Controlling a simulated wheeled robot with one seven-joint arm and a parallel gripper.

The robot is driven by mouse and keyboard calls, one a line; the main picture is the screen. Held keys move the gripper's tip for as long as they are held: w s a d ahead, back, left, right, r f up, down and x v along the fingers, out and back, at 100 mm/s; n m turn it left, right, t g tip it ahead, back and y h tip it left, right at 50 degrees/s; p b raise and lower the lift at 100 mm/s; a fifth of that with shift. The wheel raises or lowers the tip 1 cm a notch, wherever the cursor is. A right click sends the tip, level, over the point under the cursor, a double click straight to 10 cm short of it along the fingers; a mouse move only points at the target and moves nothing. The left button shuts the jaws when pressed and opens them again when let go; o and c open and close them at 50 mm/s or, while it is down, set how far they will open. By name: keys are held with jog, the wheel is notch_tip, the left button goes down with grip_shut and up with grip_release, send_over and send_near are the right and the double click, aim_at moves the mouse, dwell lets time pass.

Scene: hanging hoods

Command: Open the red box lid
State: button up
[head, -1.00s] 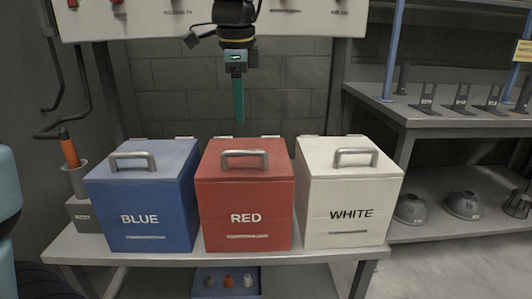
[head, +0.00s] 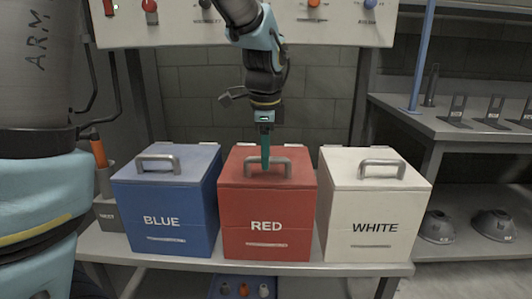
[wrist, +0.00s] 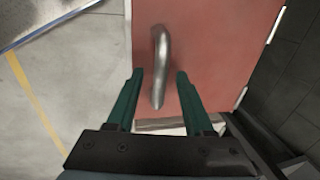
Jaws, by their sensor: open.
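The red box (head: 266,225) stands in the middle of a row of three, and its lid (head: 240,172) lies shut. A curved grey metal handle (head: 284,165) rises from the lid. My gripper (head: 265,163) points down at the handle in the head view, its teal fingers overlapping it. In the wrist view the fingers (wrist: 156,76) are spread apart, with the handle (wrist: 162,50) in the gap between them and touching neither that I can see. How far the fingertips are above the lid is hard to tell.
A blue box (head: 168,215) stands close on the left and a white box (head: 374,215) close on the right, both shut with similar handles. All stand on a light bench (head: 200,264). A grey shelf (head: 450,128) stands at the right.

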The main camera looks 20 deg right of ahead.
jog(key=shift+c, duration=0.4)
grip_shut()
dwell(0.9)
